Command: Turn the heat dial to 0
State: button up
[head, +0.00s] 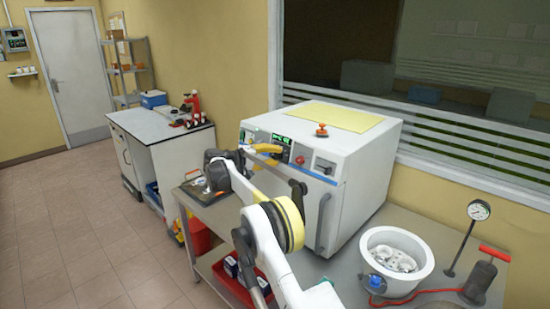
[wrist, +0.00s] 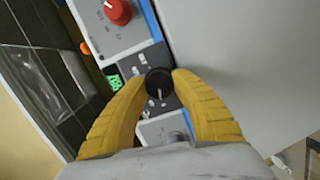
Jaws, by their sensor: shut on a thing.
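My gripper (wrist: 158,86) has two yellow fingers closed on the sides of a small round black dial (wrist: 159,80). A pale pointer line shows on the dial, toward the bottom of the wrist view. The dial's scale is too small to read, so I cannot tell its setting. In the head view my gripper (head: 268,150) is at the front control panel of a large white machine (head: 352,160), and the fingers hide the dial there. A red dial (wrist: 118,11) with marks around it sits on the same panel, apart from the fingers; it also shows in the head view (head: 299,160).
A yellow sheet (head: 330,116) and an orange-red knob (head: 321,130) are on the machine's top. A vertical handle (head: 323,223) stands out from its front. A white pot (head: 397,250) and a gauge (head: 479,210) are at right.

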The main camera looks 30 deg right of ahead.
jog(key=shift+s+f, duration=0.1)
jog(key=shift+f, duration=0.05)
dwell(0.3)
jog(key=o, duration=1.2)
jog(key=shift+d, duration=0.1)
jog(key=v, duration=1.2)
